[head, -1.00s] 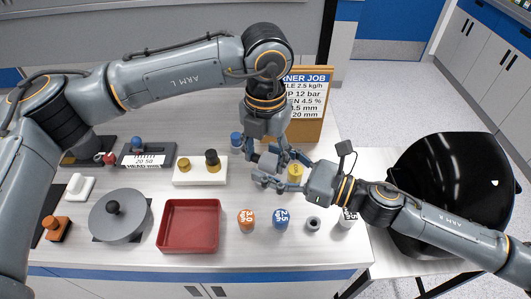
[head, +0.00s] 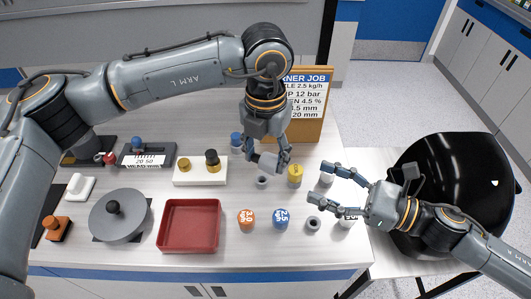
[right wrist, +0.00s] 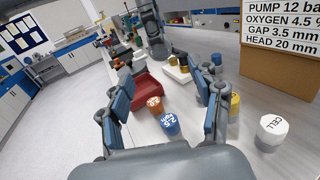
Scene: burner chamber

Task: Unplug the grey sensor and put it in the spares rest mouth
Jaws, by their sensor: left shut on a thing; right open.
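My left gripper (head: 268,157) points down over the bench and is shut on a grey piece (head: 266,162), which looks like the grey sensor, tilted between its fingers. The fingers hide part of it. A small grey ring-shaped socket (head: 262,182) stands just below it in the head view. Another grey socket with a dark mouth (head: 313,223) stands near the front edge; I cannot tell which is the spares rest mouth. My right gripper (head: 333,188) is open and empty, right of the yellow-topped piece. Its spread fingers also show in the right wrist view (right wrist: 165,105).
A red tray (head: 190,250), an orange-capped piece (head: 246,217) and a blue-capped piece (head: 281,217) stand along the front. A yellow piece (head: 295,174) is close right of the left gripper. White-capped pieces (head: 347,220) stand by my right gripper. The job board (head: 305,110) is behind.

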